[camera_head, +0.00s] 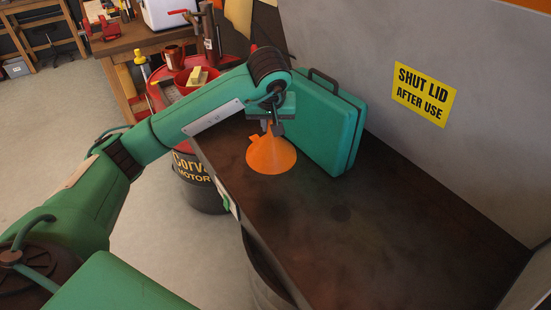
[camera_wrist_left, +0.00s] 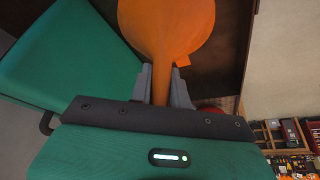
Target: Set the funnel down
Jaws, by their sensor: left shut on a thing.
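An orange funnel (camera_head: 271,156) is over the left end of the dark brown surface (camera_head: 350,230) in the head view, its wide mouth down and its stem up. My left gripper (camera_head: 272,127) comes down from above and is shut on the funnel's stem. In the left wrist view the stem passes between the two grey fingers (camera_wrist_left: 163,88), and the wide orange cone (camera_wrist_left: 168,25) extends beyond them. I cannot tell whether the funnel's rim touches the surface. My right gripper is not in view.
A green case (camera_head: 335,125) stands upright right behind the funnel. A grey panel with a yellow sign (camera_head: 424,93) rises behind. A drum (camera_head: 203,190) and red round top (camera_head: 160,97) with items are at the left. The surface's right part is clear.

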